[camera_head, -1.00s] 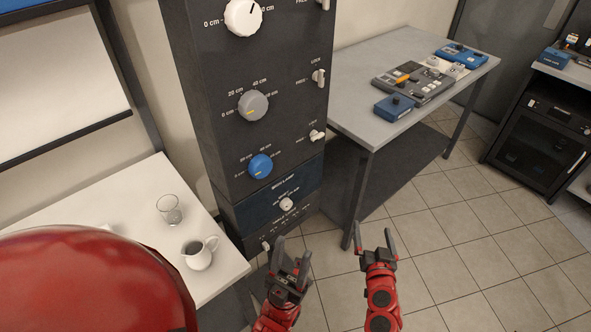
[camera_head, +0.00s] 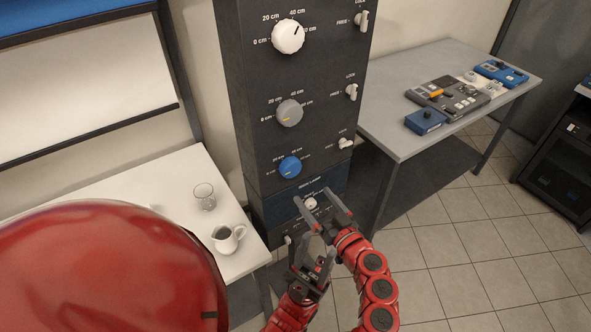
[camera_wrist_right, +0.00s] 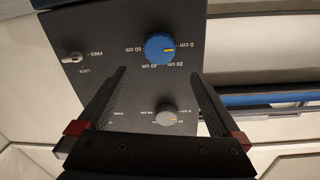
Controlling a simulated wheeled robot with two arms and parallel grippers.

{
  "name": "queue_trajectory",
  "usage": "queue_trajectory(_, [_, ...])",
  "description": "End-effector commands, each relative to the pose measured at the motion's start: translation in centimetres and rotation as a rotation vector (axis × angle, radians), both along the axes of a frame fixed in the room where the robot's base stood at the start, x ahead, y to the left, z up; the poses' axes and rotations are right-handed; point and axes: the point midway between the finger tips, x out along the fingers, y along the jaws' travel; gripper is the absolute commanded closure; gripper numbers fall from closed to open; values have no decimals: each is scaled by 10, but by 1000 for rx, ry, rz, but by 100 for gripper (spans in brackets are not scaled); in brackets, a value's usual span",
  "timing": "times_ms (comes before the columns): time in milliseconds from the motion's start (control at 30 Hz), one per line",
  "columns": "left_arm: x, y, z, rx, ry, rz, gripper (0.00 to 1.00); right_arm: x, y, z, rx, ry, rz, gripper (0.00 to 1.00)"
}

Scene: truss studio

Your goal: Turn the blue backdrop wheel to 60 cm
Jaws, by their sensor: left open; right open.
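The blue backdrop wheel (camera_head: 290,167) is the lowest of three large dials on the dark panel's front. In the right wrist view the wheel (camera_wrist_right: 160,48) appears upside down, its yellow mark pointing at the 0 cm label; the 60 cm label is on the opposite side. My right gripper (camera_head: 320,202) is open and empty, below and to the right of the wheel, apart from it. In the right wrist view its fingers reach toward the panel, with the wheel beyond and between them.
A grey dial (camera_head: 289,113) and a white dial (camera_head: 288,37) sit above the wheel. A white FREE/LOCK lever (camera_head: 345,143) is beside it. A white table (camera_head: 165,190) with a glass and pitcher stands left; a grey table (camera_head: 400,140) with control boxes stands right.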

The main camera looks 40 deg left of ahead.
Motion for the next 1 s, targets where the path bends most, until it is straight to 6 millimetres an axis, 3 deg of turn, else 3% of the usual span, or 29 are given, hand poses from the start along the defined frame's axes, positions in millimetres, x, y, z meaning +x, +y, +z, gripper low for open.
queue_trajectory(433, [0, 0, 10, 0, 0, 0, 50, 23, 49, 0, -4, 2, 4, 0])
queue_trajectory(800, [0, 0, -7, 0, 0, 0, 50, 40, 86, -3, -1, -3, 6, 0])
queue_trajectory(1000, [0, 0, -13, 0, 0, 0, 50, 46, 96, -2, -2, -1, 1, 0])
